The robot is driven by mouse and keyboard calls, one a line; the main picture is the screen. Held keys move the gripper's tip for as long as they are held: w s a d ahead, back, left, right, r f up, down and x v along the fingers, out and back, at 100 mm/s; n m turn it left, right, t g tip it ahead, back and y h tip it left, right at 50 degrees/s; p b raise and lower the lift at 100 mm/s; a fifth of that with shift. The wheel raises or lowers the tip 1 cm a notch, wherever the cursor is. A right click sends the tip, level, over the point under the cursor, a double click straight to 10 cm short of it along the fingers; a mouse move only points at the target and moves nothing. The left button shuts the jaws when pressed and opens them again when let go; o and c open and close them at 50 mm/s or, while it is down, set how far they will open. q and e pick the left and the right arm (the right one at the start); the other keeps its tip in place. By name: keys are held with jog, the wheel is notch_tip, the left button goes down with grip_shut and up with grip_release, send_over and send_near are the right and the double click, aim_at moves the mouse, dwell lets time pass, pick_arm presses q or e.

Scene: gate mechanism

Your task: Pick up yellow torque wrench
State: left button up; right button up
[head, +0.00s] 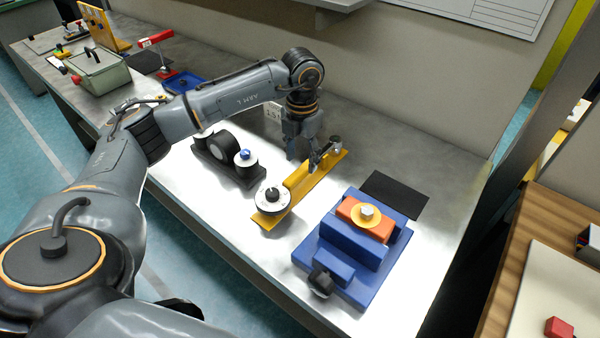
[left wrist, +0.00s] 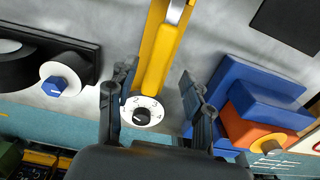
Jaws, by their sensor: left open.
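The yellow torque wrench (head: 297,193) lies on the metal bench, with a white round dial at its near end and a grey metal part at its far end. My left gripper (head: 314,163) is over the wrench's far half, pointing down. In the left wrist view the open fingers of my left gripper (left wrist: 157,88) are spread on either side of the yellow wrench (left wrist: 158,55), with the dial low between them. Whether the fingers are level with the bar I cannot tell. My right gripper is not in view.
A blue fixture with an orange block (head: 350,262) stands right of the wrench; a black mat (head: 394,195) lies behind it. A dark holder with a blue-topped knob (head: 228,164) is to the left. A green box (head: 99,72) and a red-handled clamp (head: 156,40) stand farther left.

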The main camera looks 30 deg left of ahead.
aim_at(300, 170)
pick_arm(q)
jog(key=shift+s+f, duration=0.15)
jog(key=shift+f, duration=0.25)
notch_tip(300, 170, down, 4)
jog(key=shift+s+a+r+p, duration=0.1)
jog(key=shift+s+r+p, duration=0.1)
jog(key=shift+p, duration=0.6)
jog(key=shift+w+f, duration=0.1)
jog(key=shift+f, duration=0.3)
jog(key=shift+c, duration=0.2)
jog(key=shift+r, duration=0.1)
grip_shut()
